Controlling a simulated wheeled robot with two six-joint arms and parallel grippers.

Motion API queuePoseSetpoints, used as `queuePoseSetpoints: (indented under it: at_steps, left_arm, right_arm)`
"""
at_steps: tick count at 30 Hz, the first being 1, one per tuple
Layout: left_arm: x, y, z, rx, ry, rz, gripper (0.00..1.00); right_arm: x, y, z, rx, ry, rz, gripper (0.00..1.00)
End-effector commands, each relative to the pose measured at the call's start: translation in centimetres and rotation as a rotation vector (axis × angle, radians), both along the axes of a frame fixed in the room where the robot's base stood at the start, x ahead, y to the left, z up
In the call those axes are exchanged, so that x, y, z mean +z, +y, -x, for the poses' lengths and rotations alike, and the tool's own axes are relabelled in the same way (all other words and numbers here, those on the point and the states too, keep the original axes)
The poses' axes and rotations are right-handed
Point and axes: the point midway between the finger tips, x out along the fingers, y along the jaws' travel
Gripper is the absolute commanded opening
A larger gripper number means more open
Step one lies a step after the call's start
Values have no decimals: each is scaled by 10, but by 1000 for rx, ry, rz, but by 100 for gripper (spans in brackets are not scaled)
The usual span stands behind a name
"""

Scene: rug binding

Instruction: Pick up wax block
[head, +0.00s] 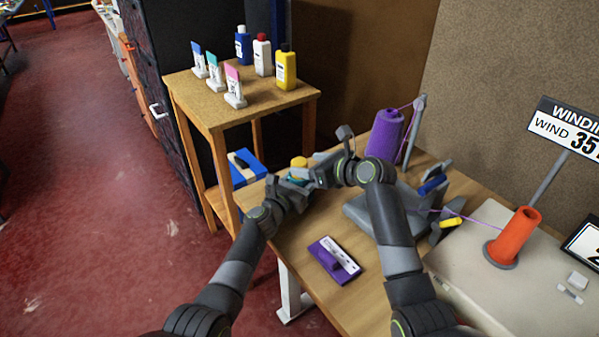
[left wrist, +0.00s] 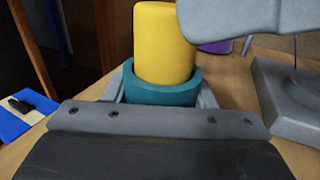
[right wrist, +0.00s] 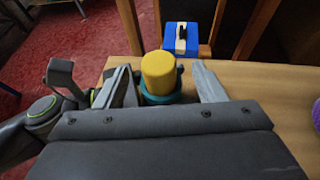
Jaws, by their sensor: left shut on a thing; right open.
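The wax block (head: 299,162) is a yellow cylinder with a rounded top, standing upright in a teal cup (left wrist: 167,88). The block also shows in the left wrist view (left wrist: 164,42) and the right wrist view (right wrist: 161,73). My left gripper (head: 293,181) is shut on the teal cup at the table's far left end. My right gripper (head: 312,170) is open, its fingers spread to either side of the block and cup in the right wrist view. I cannot tell whether they touch it. The block's lower part is hidden inside the cup.
A purple pad with a white label (head: 335,260) lies on the wooden table. A purple yarn cone (head: 385,134) and a grey stand are behind my right arm. A side stand (head: 245,100) with bottles and a blue box (head: 246,167) is beyond. An orange spool (head: 515,237) stands right.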

Motion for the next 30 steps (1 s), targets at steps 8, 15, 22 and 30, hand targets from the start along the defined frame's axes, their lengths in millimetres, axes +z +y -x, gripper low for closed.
queuePoseSetpoints:
  at_steps: [8,15,22,30]
  left_arm:
    - [0,0,0,0,0,0,24]
    - [0,0,0,0,0,0,24]
    - [0,0,0,0,0,0,24]
    - [0,0,0,0,0,0,24]
  right_arm:
    - [-19,21,-18,1,2,0,64]
    - [-24,29,-27,0,0,0,64]
    - [-24,29,-27,-1,-1,0,64]
    - [-24,29,-27,-1,0,0,28]
